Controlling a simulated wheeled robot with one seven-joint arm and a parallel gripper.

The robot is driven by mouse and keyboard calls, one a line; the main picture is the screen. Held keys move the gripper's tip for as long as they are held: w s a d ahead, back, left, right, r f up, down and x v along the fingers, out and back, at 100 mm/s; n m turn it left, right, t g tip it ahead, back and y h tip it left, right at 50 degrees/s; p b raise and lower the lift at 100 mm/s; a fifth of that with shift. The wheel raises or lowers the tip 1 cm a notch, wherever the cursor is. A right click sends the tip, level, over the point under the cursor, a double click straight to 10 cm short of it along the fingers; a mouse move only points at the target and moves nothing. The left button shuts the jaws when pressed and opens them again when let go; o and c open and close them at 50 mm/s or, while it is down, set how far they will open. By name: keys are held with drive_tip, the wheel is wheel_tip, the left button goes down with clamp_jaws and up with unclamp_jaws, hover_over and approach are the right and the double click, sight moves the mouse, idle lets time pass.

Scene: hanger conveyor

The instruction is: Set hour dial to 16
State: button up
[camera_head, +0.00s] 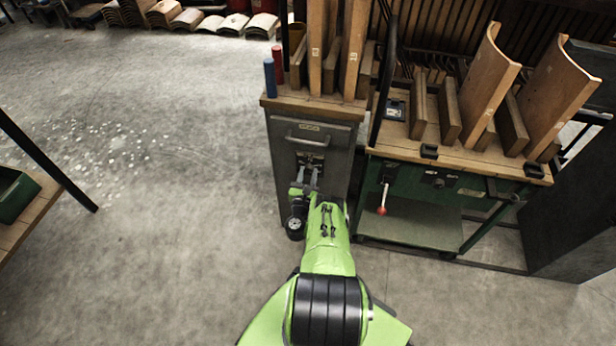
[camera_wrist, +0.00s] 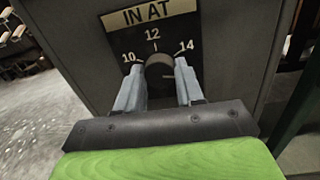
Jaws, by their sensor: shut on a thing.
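The hour dial is a dark round knob (camera_wrist: 158,70) on a black plate (camera_wrist: 118,42) in the wrist view. The plate reads "IN AT" on top, with 10, 12 and 14 around the knob; a 16 mark does not show. A pale line on the knob points roughly right, below the 14, partly hidden by a finger. My gripper (camera_wrist: 160,84) is shut on the knob, one grey finger on each side. In the head view my gripper (camera_head: 308,178) reaches the front of a grey cabinet (camera_head: 341,137), covering most of the plate there.
The cabinet has a handle (camera_head: 307,140) above the plate. To the right stands a green workbench (camera_head: 480,195) with a red-tipped lever (camera_head: 382,210) on its front. Open concrete floor (camera_head: 150,200) lies to the left.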

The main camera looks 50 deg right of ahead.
drive_tip(key=shift+f+m, duration=0.1)
drive_tip(key=shift+m, duration=1.5)
drive_tip(key=o, duration=1)
drive_tip(key=shift+o, duration=0.2)
